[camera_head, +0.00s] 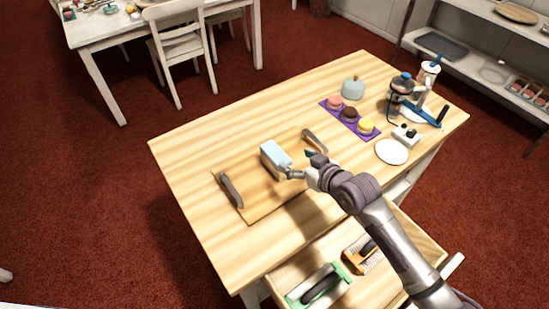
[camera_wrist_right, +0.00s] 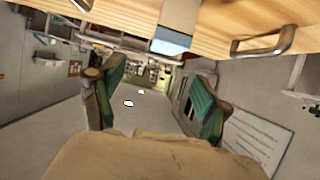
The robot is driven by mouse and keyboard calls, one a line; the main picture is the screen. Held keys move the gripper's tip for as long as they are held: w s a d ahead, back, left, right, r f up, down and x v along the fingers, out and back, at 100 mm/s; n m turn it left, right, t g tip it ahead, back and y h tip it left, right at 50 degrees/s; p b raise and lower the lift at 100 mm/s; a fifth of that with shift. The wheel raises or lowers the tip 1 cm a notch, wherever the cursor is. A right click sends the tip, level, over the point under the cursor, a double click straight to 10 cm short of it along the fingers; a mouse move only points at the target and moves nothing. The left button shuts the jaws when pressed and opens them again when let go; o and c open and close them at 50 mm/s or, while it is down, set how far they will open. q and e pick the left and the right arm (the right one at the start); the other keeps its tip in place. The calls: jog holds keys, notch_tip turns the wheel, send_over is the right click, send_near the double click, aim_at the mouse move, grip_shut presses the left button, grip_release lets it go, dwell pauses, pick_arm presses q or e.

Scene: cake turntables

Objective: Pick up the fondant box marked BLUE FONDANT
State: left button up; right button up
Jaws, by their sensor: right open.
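A light blue box (camera_head: 274,156) stands on a wooden tray (camera_head: 245,179) with two grey handles; no lettering is readable on it. My right gripper (camera_head: 301,165) is open, low over the tray, just right of the box. In the right wrist view, its green-padded fingers (camera_wrist_right: 155,95) are spread with nothing between them. The box (camera_wrist_right: 174,38) shows at the top of that view, beyond the fingertips, apart from them. One tray handle (camera_wrist_right: 265,42) is at upper right there. My left gripper is out of view.
On the table (camera_head: 190,147), a purple mat (camera_head: 338,112) holds pink, brown and yellow cakes. A white plate (camera_head: 391,151) and a blender-like appliance (camera_head: 402,90) stand at right. An open drawer (camera_head: 386,280) in front holds green and orange tools. The table's left part is clear.

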aim_at(276, 153)
jog(key=x, duration=0.5)
jog(key=p+x, duration=0.1)
jog(key=x, duration=0.1)
jog(key=shift+a+f, duration=0.45)
jog(key=shift+w+a+f, duration=0.15)
jog(key=shift+c, duration=1.7)
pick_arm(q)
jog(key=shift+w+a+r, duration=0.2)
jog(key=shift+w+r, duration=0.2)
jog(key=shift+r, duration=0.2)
pick_arm(e)
grip_shut()
